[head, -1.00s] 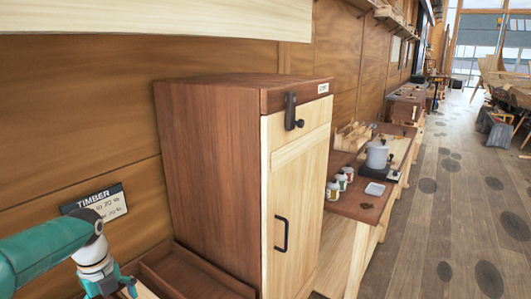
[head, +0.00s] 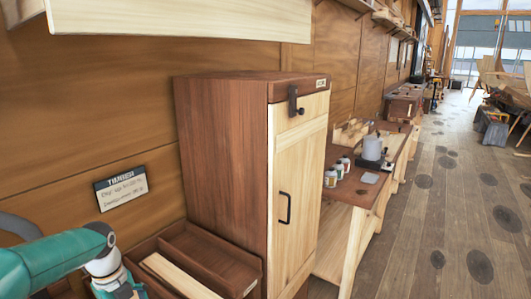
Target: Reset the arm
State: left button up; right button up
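My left arm, teal with a white wrist, comes in from the lower left in the head view. Its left gripper (head: 128,292) is at the bottom edge, mostly cut off, beside the wooden timber tray. Its fingertips do not show, so I cannot tell whether it is open or shut or holds anything. My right arm and gripper are not in view.
A timber tray (head: 222,250) holding a pale plank (head: 182,276) lies below a TIMBER sign (head: 121,188). A tall wooden cabinet (head: 222,150) with its door shut stands right of it. A workbench (head: 352,192) with jars stands beyond. The floor (head: 450,215) at right is clear.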

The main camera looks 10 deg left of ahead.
pick_arm(q)
jog(key=s+d+f+n+h+b, duration=0.15)
jog(key=d+f+n, duration=0.35)
jog(key=d+f, duration=0.5)
jog(key=s+d+f+n+h+b, duration=0.1)
jog(key=s+d+f+n+b, duration=0.3)
jog(key=f, duration=1)
jog(key=s+d+f+n+h+b, duration=0.1)
jog(key=s+d+f+n+b, duration=0.2)
jog(key=s+d+f+n, duration=0.9)
jog(key=s+f+n, duration=0.1)
jog(key=n, duration=0.2)
jog(key=shift+f+b, duration=0.2)
jog(key=shift+b, duration=0.1)
jog(key=shift+s, duration=0.1)
